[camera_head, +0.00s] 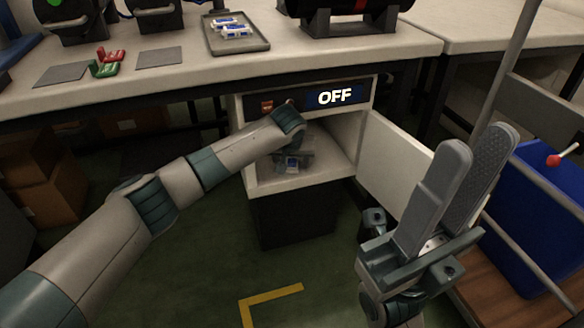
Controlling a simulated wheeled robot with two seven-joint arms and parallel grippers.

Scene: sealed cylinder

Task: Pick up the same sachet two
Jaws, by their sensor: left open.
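A small blue-and-white sachet (292,164) shows inside the open white cabinet (305,184) under the table. My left arm reaches into the cabinet from the left, and my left gripper (290,156) is just above and around the sachet. Its fingers are small and dark in the shade, so I cannot tell whether they touch it. They are open. More white-and-blue sachets (234,32) lie on a grey tray (251,47) on the table. My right gripper (474,140) is raised at the right, empty, with its two long grey fingers apart.
The cabinet's display (335,97) reads OFF, beside a red switch (267,106). Its white door (395,165) stands open to the right. Red and green items (106,63) lie on the table. A blue bin (540,215) stands at the right. Floor in front is clear.

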